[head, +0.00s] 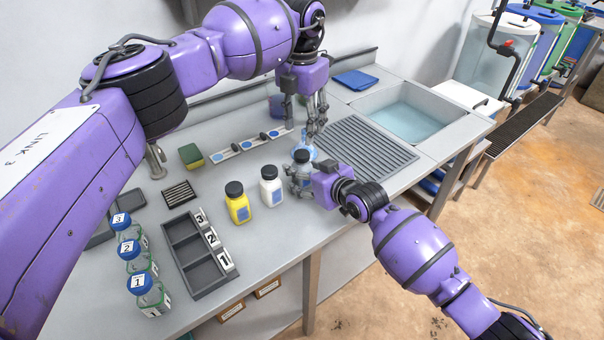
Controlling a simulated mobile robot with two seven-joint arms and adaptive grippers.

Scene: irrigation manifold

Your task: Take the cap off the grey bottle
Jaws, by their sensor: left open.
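The grey bottle (304,172) with its black cap (302,156) is upright on the bench, at the right end of a row of bottles. My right gripper (299,181) reaches it from the right, low down, with its fingers around the body, and appears closed on it. The fingers hide much of the bottle. My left gripper (315,128) points down above and slightly behind the cap. Its fingers are apart, empty and clear of the cap.
A yellow bottle (238,205) and a white bottle (270,188) stand just left. A grey divided tray (186,254) and several blue-capped jars (148,293) are further left. A ribbed drainboard (375,148) and sink (410,122) lie right. A light blue round item is partly hidden behind the cap.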

